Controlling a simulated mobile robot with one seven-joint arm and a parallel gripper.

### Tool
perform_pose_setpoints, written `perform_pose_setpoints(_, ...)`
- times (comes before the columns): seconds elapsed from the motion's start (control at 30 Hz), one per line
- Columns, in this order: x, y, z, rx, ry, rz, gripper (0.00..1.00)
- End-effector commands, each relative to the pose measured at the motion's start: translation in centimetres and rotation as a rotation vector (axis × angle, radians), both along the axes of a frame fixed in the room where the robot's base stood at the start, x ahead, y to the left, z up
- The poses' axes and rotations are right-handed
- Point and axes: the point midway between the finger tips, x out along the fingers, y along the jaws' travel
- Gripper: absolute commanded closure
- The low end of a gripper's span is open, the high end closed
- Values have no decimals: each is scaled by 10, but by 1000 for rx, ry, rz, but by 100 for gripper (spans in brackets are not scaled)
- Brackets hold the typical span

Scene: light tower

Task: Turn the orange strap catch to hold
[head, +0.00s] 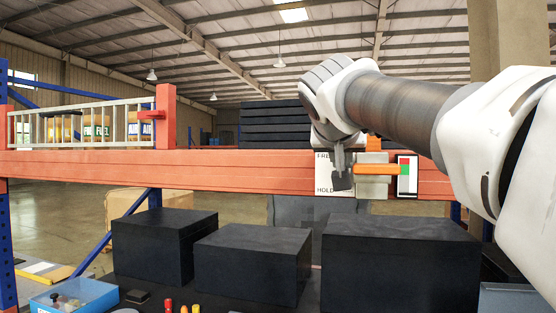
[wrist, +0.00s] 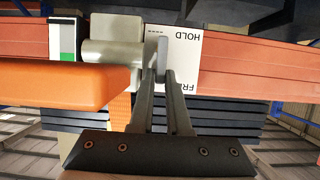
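The orange strap catch (head: 377,169) lies level across a grey block on the orange rack beam. Its orange bar (wrist: 60,85) fills the left of the upside-down wrist view, beside the grey block (wrist: 112,48). A white card (head: 323,178) reads FREE at the top and HOLD at the bottom; it also shows in the wrist view (wrist: 186,58). My gripper (head: 343,180) points at the beam, in front of the card and left of the orange bar. In the wrist view its fingers (wrist: 163,80) are close together near the card. Whether a slim grey piece at their tips is gripped is unclear.
A small card with red and green patches (head: 407,175) is right of the catch. Black boxes (head: 400,255) stand below the beam (head: 230,172). A pale railing (head: 80,122) stands on the beam's left.

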Motion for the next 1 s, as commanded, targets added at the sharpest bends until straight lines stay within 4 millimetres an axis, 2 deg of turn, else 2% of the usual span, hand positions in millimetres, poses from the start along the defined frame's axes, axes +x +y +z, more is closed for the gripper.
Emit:
perform_pose_setpoints(0.37, 0, 1, 0, -11, 4, 1, 100)
perform_pose_setpoints(0.57, 2, 4, 0, -73, 24, 0, 100)
perform_pose_setpoints(1.0, 6, 19, -5, -421, 137, 2, 100)
